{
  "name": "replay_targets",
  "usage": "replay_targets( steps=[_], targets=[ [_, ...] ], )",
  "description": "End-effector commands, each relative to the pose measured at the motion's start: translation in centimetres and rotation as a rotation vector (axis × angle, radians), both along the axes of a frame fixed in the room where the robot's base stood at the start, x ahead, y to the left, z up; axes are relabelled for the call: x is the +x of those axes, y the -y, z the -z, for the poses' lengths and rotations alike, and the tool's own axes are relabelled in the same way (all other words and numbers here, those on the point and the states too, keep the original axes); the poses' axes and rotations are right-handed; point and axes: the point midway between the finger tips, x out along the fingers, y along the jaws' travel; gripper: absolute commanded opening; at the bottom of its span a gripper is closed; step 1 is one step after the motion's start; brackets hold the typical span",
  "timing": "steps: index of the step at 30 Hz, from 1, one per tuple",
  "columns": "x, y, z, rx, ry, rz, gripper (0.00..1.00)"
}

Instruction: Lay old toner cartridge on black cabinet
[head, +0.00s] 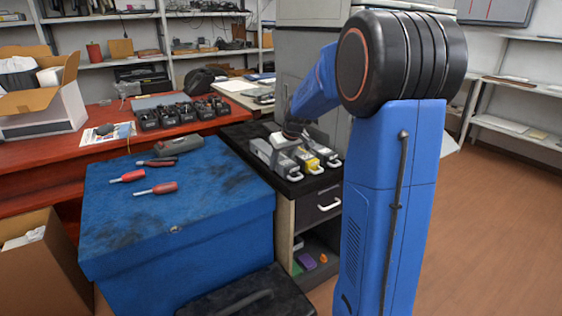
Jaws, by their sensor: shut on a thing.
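The black cabinet (239,134) stands right of the blue chest, with a dark top and a white-handled drawer. Toner cartridges with pale loop handles lie side by side at its front: a grey one (266,152) at left, a yellow-marked one (311,163) and another at right. I cannot tell which is the old one. My gripper (287,143) is low over this group, above the cabinet top, shut on what looks like a grey cartridge. The fingertips and the grip are too small and partly hidden to make out, as is whether the held piece touches the top.
The blue chest (140,215) carries red-handled tools (155,188) and a dark grey object (180,144). Several black devices (180,116) stand on the red bench (95,160) behind. A black case (250,300) stands in front. Open floor lies at right.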

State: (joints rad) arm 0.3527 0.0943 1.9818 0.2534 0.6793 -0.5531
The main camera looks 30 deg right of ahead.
Motion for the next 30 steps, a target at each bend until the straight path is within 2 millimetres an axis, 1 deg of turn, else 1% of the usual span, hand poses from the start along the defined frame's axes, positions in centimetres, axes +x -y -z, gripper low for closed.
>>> replay_targets(
  steps=[3,4,6,15,19,23,30],
  targets=[
    [0.0,0.0,0.3,0.000,0.000,0.000,0.00],
    [0.0,0.0,0.2,0.000,0.001,0.000,0.52],
    [0.0,0.0,0.2,0.000,0.001,0.000,0.67],
    [-0.1,0.0,0.2,0.000,-0.001,0.000,0.67],
    [-0.3,0.0,-0.6,-0.001,0.002,0.000,0.67],
    [-1.1,0.0,-2.3,-0.001,0.003,0.000,0.67],
    [-3.1,0.1,-6.7,-0.001,0.004,0.000,0.67]
  ],
)
